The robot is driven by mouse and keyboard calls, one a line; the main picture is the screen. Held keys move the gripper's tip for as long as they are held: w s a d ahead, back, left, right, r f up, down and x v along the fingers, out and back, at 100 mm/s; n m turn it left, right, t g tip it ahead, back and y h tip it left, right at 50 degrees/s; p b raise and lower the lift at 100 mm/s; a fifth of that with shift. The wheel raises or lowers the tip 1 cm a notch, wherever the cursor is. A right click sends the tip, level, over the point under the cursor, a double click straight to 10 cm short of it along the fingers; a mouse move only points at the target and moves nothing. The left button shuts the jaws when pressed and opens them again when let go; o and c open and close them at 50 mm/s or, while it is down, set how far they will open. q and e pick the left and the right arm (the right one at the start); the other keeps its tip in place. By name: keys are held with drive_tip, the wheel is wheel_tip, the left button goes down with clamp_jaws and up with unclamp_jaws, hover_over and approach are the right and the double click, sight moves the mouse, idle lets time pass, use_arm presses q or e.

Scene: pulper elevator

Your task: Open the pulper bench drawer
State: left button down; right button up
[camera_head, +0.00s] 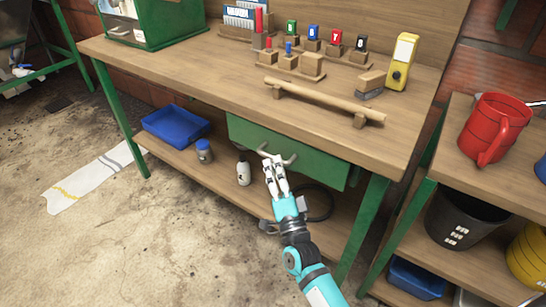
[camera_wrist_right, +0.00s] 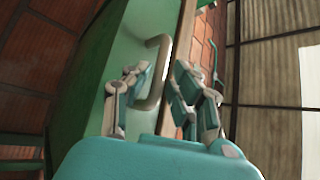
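The green pulper bench drawer (camera_head: 318,163) sits under the wooden bench top, and its front looks flush, with no gap showing. Its grey bar handle (camera_head: 289,161) is on the front. The handle also shows in the right wrist view (camera_wrist_right: 157,75). My right gripper (camera_head: 271,160) is at the handle. In the right wrist view its two fingers (camera_wrist_right: 160,75) are apart, with the handle bar reaching in between them, closer to the left finger. I cannot tell whether that finger touches the bar. The gripper hides part of the handle in the head view. My left gripper is not in view.
The bench top (camera_head: 200,75) holds wooden blocks, a wooden rail (camera_head: 322,98) and a yellow device (camera_head: 400,65). The lower shelf holds a blue tray (camera_head: 175,125) and a white bottle (camera_head: 243,172). A side table with a red jug (camera_head: 490,128) stands right. Floor at left is mostly clear.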

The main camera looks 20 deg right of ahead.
drive_tip(key=shift+x, duration=1.65)
clamp_jaws()
drive_tip(key=shift+f, duration=0.1)
